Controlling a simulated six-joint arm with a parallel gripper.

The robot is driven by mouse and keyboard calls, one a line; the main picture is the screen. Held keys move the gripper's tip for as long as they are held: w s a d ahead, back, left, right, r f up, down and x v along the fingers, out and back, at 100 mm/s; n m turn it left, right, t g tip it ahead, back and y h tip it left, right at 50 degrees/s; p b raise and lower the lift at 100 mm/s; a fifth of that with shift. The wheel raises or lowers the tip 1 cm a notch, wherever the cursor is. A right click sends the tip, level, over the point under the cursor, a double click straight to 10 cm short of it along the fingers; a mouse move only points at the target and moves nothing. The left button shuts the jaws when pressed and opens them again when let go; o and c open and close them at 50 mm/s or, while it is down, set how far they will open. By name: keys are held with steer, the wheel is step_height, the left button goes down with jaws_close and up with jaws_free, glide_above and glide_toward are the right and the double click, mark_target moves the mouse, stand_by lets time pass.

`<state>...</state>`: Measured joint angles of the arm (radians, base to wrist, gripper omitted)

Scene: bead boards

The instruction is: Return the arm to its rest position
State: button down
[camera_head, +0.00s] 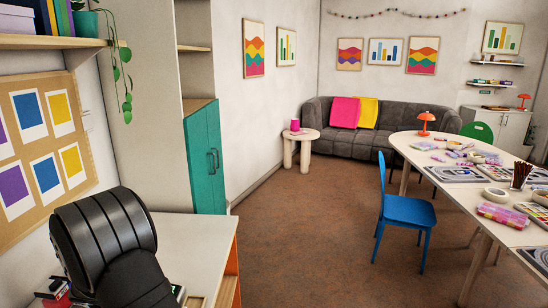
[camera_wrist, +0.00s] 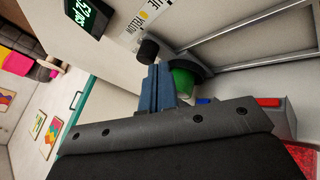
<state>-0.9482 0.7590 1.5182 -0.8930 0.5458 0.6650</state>
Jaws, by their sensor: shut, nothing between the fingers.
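In the wrist view my gripper (camera_wrist: 162,72) has its two blue-grey fingers together, with nothing between them. The fingertips point toward a white surface, close to a black knob-like piece (camera_wrist: 148,49) and a rounded green object (camera_wrist: 184,82). I cannot tell whether they touch either one. In the head view a black ribbed part of my arm (camera_head: 105,238) stands over the white desk (camera_head: 190,250) at the lower left. My gripper does not show in that view.
A red block (camera_wrist: 270,102) lies at right. In the head view a blue chair (camera_head: 405,215) and craft table (camera_head: 480,195) stand across open floor.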

steer(key=shift+x, duration=1.2)
steer(key=v, duration=1.7)
steer(key=x, duration=1.7)
steer(key=shift+w+f, duration=0.15)
steer(key=shift+f, duration=0.05)
steer(key=s, duration=2.1)
steer(key=shift+s+a, duration=0.2)
steer(key=shift+a, duration=0.2)
steer(key=shift+s+a, duration=0.15)
steer(key=shift+s, duration=0.2)
